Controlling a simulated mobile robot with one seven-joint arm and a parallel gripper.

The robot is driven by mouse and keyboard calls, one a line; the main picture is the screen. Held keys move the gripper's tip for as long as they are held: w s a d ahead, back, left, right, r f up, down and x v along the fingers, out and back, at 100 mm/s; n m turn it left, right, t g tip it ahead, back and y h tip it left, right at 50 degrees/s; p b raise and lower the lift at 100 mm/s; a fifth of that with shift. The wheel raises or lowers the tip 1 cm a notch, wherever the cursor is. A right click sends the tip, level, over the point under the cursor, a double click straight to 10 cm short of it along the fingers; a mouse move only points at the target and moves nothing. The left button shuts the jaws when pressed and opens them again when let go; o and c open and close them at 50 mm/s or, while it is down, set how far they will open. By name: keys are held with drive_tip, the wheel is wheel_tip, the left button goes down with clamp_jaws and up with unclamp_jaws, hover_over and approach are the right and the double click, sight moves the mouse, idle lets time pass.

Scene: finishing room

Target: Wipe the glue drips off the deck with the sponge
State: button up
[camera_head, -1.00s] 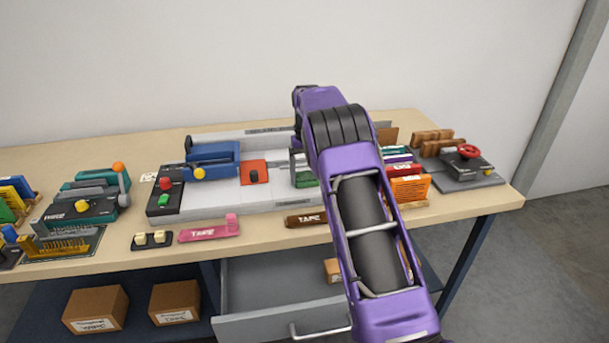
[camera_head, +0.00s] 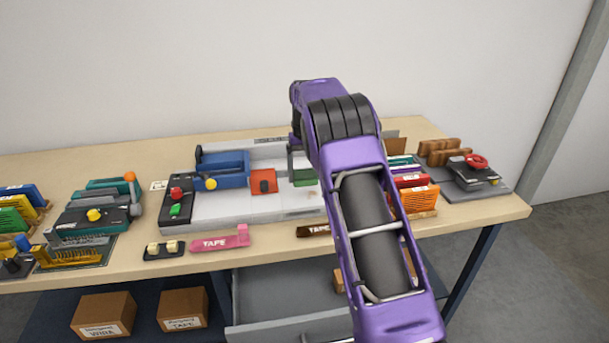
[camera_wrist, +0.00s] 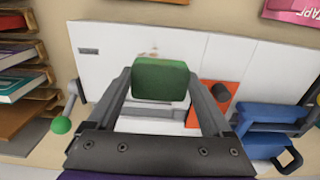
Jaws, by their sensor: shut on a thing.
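The green sponge (camera_wrist: 160,80) is between the two fingers of my gripper (camera_wrist: 160,85), which is shut on it. The sponge is over the white deck (camera_wrist: 100,58); I cannot tell whether it touches the deck. Small brownish glue drips (camera_wrist: 148,52) show on the deck just beyond the sponge in the wrist view. In the head view the sponge (camera_head: 303,167) shows beside my purple arm, which hides most of my gripper. A faint drip mark (camera_head: 312,194) lies on the deck (camera_head: 225,208) in front of it.
An orange plate with a dark knob (camera_head: 263,182) and a blue clamp (camera_head: 222,168) stand on the deck left of the sponge. A pink tape piece (camera_head: 220,239) lies in front. Coloured packs in a rack (camera_head: 415,198) stand at right. A drawer (camera_head: 290,325) is open below.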

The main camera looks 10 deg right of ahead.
sight(305, 175)
drive_tip(key=shift+r+p, duration=0.5)
drive_tip(key=shift+r, duration=1.2)
drive_tip(key=shift+s+f, duration=0.1)
drive_tip(key=shift+f, duration=0.05)
